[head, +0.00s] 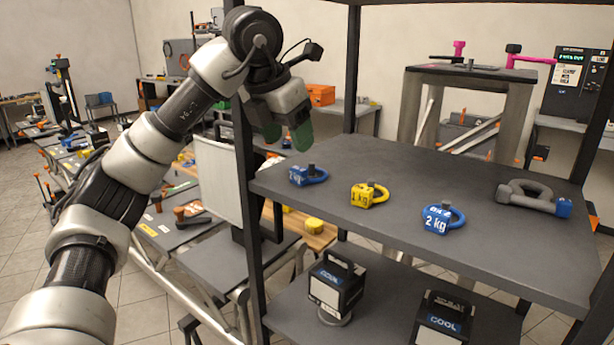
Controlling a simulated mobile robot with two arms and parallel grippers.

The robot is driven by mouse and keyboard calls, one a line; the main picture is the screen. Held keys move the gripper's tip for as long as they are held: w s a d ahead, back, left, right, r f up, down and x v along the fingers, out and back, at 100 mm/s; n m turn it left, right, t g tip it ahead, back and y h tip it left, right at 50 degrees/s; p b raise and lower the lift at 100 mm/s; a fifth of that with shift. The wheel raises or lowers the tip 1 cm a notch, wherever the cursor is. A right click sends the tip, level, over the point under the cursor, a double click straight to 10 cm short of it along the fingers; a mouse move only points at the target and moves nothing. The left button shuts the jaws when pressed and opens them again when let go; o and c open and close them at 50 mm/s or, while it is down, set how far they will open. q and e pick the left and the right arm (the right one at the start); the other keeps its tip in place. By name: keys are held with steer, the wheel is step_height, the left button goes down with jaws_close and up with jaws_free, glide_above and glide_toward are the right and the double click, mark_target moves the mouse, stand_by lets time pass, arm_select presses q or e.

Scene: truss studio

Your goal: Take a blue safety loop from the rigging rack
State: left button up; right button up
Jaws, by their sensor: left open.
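The rigging rack (500,258) is a dark shelf unit. On its upper shelf lie a small blue loop (309,175) at the left, a yellow loop (368,194) marked in kg, and a larger blue loop (441,218) marked 2 kg. A grey shackle-like piece with a blue end (534,198) lies at the right. My left gripper (288,135) has green fingertips. It is open and empty, in the air near the rack's left post, above and left of the small blue loop in the picture. My right gripper is not in view.
The rack's dark left post (247,190) stands close to my left arm. Black boxes marked COOL (336,285) sit on the lower shelf. A cluttered workbench (185,225) is at the left. The upper shelf has free room between the loops.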

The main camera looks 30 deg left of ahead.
mark_target(301, 167)
arm_select(q)
steer(key=shift+x, duration=0.95)
steer(key=x, duration=0.3)
steer(key=p+x, duration=0.1)
steer(key=shift+d+f, duration=0.15)
steer(key=shift+d, duration=0.2)
steer(key=shift+w+f, duration=0.3)
steer(key=shift+f, duration=0.2)
steer(key=c, duration=1)
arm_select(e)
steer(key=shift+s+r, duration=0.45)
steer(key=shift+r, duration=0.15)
arm_select(q)
steer(key=shift+s, duration=0.1)
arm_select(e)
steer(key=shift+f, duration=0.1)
